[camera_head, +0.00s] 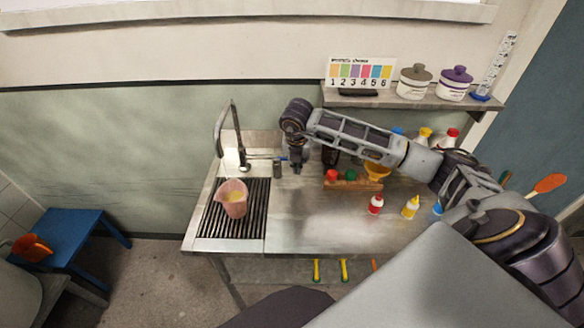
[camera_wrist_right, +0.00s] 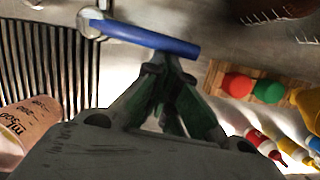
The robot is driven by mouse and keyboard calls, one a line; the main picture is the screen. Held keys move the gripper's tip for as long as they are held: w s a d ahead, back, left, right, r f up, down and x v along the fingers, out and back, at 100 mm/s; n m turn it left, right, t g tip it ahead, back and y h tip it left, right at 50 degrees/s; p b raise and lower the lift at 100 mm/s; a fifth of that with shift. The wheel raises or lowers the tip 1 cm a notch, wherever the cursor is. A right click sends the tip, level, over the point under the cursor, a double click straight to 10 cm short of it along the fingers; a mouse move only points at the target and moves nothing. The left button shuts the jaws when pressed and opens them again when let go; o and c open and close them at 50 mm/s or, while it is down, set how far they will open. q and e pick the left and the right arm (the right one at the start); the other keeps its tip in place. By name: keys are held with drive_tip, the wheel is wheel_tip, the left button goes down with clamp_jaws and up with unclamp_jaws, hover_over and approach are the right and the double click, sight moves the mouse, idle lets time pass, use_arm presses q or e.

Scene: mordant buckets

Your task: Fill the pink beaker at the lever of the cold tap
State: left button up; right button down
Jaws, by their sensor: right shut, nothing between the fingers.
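The pink beaker (camera_head: 233,207) stands on the black drain grate at the left of the steel counter, near the tap (camera_head: 240,152). Something yellowish shows inside it. Its side with printed marks is at the lower left of the wrist view (camera_wrist_right: 28,125). The blue lever (camera_head: 262,157) sticks out to the right from the tap's base; it crosses the top of the wrist view (camera_wrist_right: 150,36). My right gripper (camera_head: 296,170) points down just right of the lever. Its fingertips (camera_wrist_right: 168,64) are shut and empty, at the lever's edge; I cannot tell whether they touch. My left gripper is out of view.
A wooden rack (camera_head: 352,184) with red and green caps stands right of my gripper. A red-capped bottle (camera_head: 376,204) and a yellow bottle (camera_head: 411,207) stand in front. A shelf (camera_head: 400,99) with jars hangs above. The counter's front middle is clear.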

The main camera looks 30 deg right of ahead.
drive_tip(key=shift+w+d+r+n+b, duration=0.1)
drive_tip(key=shift+w+d+n+b, duration=0.3)
drive_tip(key=shift+n+b, duration=0.45)
drive_tip(key=shift+d+r, duration=0.15)
drive_tip(key=shift+d, duration=0.05)
